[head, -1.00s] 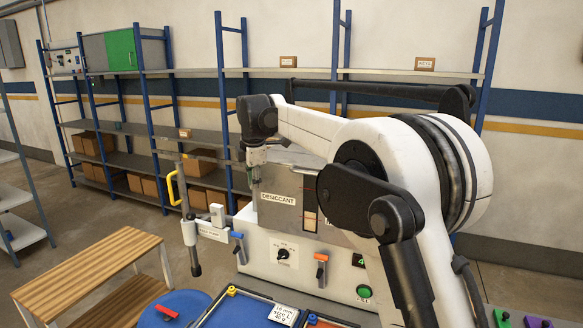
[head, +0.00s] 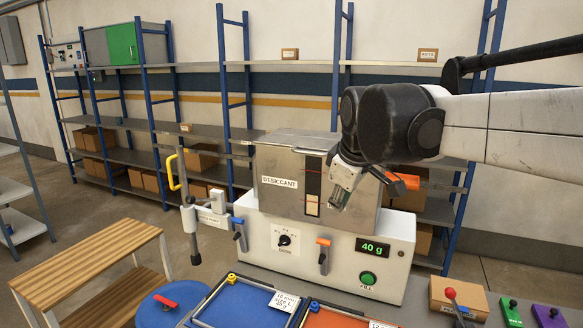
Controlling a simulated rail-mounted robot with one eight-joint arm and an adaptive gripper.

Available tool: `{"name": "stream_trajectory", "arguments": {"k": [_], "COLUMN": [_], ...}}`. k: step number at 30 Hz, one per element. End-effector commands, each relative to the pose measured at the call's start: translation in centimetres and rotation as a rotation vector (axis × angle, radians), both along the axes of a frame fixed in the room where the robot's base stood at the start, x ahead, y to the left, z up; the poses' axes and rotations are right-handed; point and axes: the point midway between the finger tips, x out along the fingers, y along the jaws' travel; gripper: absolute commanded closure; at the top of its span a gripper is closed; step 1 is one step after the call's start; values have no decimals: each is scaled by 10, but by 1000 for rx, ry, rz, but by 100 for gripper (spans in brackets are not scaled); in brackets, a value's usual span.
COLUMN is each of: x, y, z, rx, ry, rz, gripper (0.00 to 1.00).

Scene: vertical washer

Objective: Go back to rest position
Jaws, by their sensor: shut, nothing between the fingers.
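My gripper (head: 338,205) hangs at the end of my arm in the head view, in front of the right part of the metal desiccant hopper (head: 280,165). It points down and a little to the left. Its fingers look together, and I see nothing held. It appears apart from the white dispenser body (head: 330,250) below it. My arm comes in from the right edge and hides part of the back shelves. An orange piece (head: 403,181) shows just right of the gripper; I cannot tell what it belongs to.
A blue tray (head: 245,307) and an orange tray (head: 325,318) lie in front of the dispenser. A blue drum lid (head: 170,300) and a wooden bench (head: 85,265) are at left. A cardboard-coloured box with a red-knobbed lever (head: 458,300) stands at right.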

Motion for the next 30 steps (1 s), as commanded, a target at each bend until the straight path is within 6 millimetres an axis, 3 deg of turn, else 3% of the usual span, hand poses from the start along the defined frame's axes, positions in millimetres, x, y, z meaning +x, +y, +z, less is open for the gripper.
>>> {"name": "stream_trajectory", "arguments": {"k": [1,11,18,24,30], "x": [-18,-114,-180,-217,-230], "y": [-10,-56,-81,-93,-96], "z": [-10,-70,-129,-169,-184], "rx": [21,181,303,384,416], "ry": [-6,-47,-79,-101,-109], "rz": [-49,-376,-605,-746,-800], "gripper": [100,100,100,100,100]}}
